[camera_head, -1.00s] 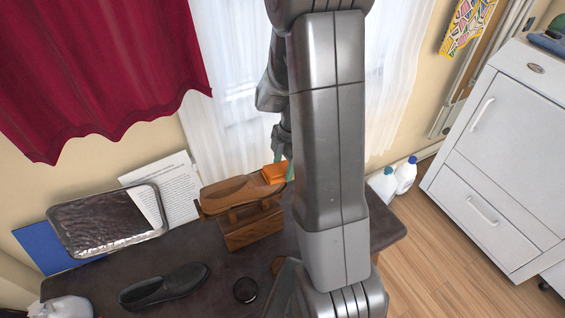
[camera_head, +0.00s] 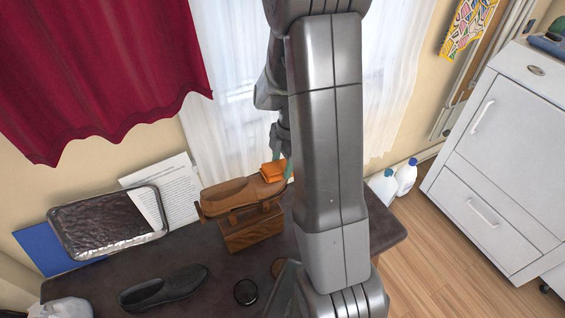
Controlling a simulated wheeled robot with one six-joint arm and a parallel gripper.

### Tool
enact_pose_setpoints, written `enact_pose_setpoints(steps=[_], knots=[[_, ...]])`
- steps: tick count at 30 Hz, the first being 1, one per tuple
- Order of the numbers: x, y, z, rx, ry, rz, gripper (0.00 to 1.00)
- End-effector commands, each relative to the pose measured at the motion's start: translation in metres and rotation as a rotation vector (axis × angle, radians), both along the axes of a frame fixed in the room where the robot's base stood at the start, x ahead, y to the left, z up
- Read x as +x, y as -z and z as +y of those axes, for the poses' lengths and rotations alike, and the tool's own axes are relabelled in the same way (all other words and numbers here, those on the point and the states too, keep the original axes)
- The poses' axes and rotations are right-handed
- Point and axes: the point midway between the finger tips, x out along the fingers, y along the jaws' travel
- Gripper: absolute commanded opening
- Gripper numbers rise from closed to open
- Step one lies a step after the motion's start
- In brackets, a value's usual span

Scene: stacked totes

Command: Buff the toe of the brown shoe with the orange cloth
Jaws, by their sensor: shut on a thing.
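The brown shoe (camera_head: 236,192) rests on a wooden box-like stand (camera_head: 252,230) on the dark table, its toe end to the right. The orange cloth (camera_head: 274,171) is folded and lies at the toe end of the shoe, seemingly touching its top. My gripper (camera_head: 284,168) is at the cloth's right side, shut on it. Its fingertips are partly hidden by the cloth and my arm, which also covers the area just right of the toe.
A black shoe (camera_head: 163,288), a round black tin (camera_head: 246,291) and a plastic bag (camera_head: 62,308) are on the table (camera_head: 200,262). A metal tray (camera_head: 160,232) leans at the back left by a printed sheet (camera_head: 178,198). White bottles (camera_head: 404,178) stand right of the table.

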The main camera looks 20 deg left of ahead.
Motion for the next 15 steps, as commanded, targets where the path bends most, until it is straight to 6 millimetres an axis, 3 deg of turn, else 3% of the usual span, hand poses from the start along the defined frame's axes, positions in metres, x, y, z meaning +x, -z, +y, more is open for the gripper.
enact_pose_setpoints(steps=[15], knots=[[0.007, -0.052, -0.006, 0.0, 0.0, -0.001, 0.35]])
